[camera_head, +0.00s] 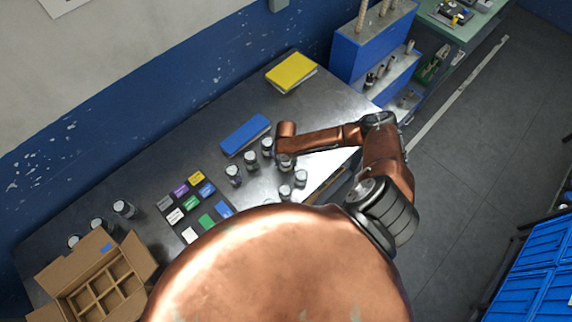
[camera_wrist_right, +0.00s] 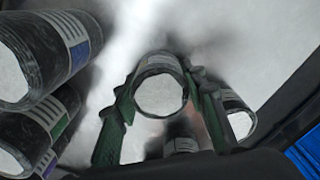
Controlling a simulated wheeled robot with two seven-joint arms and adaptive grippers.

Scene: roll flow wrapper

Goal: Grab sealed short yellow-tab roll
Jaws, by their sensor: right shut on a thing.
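My right gripper (camera_head: 286,162) is low over the dark table, among several small dark rolls with pale ends. In the right wrist view its green fingers (camera_wrist_right: 160,104) are closed around one roll (camera_wrist_right: 160,92), with a white round end and a lined label. Another roll (camera_wrist_right: 237,118) is close on the right, outside the finger. My left gripper is not in view.
Free rolls (camera_head: 233,175) stand beside the gripper, with two more (camera_head: 300,178) nearer me. A blue block (camera_head: 245,134), a yellow block (camera_head: 291,72) and coloured cards (camera_head: 196,177) lie on the table. An open divided cardboard box (camera_head: 95,282) is at the lower left.

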